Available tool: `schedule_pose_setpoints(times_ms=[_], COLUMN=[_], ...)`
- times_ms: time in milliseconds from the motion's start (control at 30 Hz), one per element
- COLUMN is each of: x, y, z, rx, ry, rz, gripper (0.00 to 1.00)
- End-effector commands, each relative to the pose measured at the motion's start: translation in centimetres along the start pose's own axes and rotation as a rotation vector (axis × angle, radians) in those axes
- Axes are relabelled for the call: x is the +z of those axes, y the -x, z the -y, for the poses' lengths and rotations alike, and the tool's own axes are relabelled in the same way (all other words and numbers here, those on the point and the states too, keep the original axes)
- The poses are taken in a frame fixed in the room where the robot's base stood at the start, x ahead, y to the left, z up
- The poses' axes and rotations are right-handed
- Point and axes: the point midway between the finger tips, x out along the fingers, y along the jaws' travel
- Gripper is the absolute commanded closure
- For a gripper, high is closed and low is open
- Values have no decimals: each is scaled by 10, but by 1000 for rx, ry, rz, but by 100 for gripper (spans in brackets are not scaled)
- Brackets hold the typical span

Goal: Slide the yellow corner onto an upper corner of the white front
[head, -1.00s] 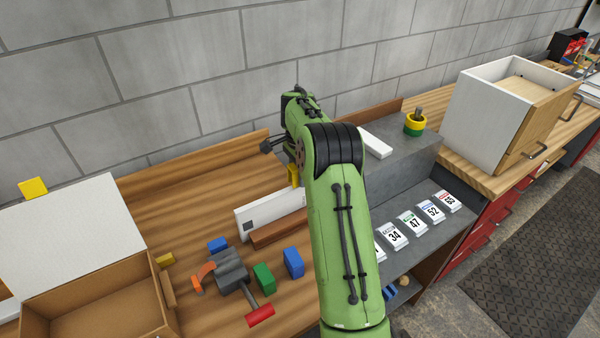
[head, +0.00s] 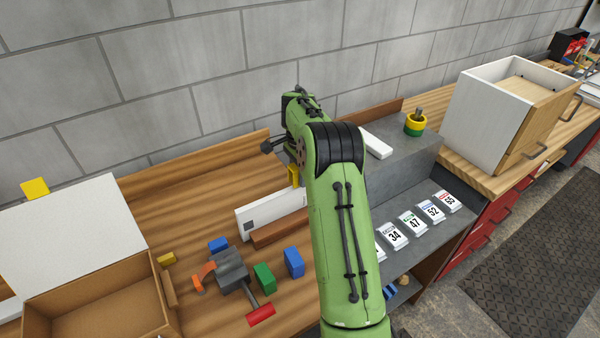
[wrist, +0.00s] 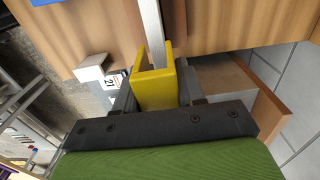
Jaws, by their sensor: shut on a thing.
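The white front (head: 262,217) stands on edge on the bench, just left of my arm in the head view. In the wrist view I see the white front (wrist: 150,25) edge-on as a narrow strip. My gripper (wrist: 157,100) is shut on the yellow corner (wrist: 154,92), a small U-shaped channel. The strip's end reaches the open side of the channel; I cannot tell how deep it sits. In the head view the yellow corner (head: 293,175) shows just above the front's right upper end. My arm hides the front's right end.
A brown wooden strip (head: 280,234) lies along the front's base. A clamp (head: 231,270) and green and blue blocks stand nearer. An open cardboard box (head: 100,305) is at left, by a white panel (head: 70,220) with a yellow piece at its upper edge. A grey shelf holds numbered tags.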

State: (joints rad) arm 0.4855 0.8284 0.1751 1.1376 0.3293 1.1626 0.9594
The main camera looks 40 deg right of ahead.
Motion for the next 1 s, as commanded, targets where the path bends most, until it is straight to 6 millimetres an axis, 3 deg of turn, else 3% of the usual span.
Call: schedule_pose_setpoints(times_ms=[1000], x=[0], y=[-10], z=[0], rx=[1], ry=[0], rz=[1], gripper=[94])
